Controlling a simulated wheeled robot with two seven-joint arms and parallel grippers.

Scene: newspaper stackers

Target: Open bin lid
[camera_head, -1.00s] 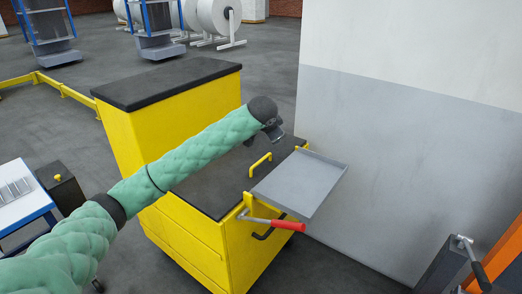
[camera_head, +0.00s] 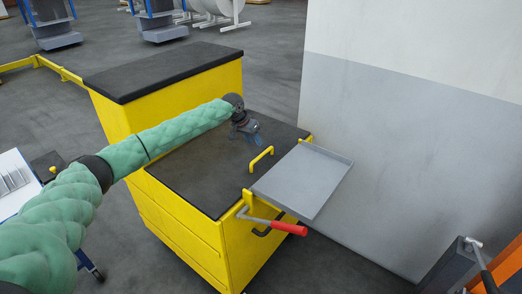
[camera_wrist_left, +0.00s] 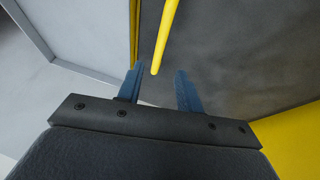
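The yellow bin (camera_head: 185,215) has a flat dark lid (camera_head: 205,178) with a yellow bar handle (camera_head: 261,159) standing near its right side. The handle also shows in the left wrist view (camera_wrist_left: 166,35), its lower end appearing between the fingertips. My left gripper (camera_head: 256,138) is over the lid, just behind and left of the handle. In the left wrist view its two blue fingers (camera_wrist_left: 160,88) are apart with nothing held. I cannot tell how far the handle is from the fingers. The lid lies flat. My right gripper is not in view.
A grey tray (camera_head: 303,181) is fixed to the bin's right side. A red-handled lever (camera_head: 289,228) sticks out below it. A taller yellow section with a black top (camera_head: 160,72) stands behind the lid. A grey-and-white wall (camera_head: 400,150) is close on the right.

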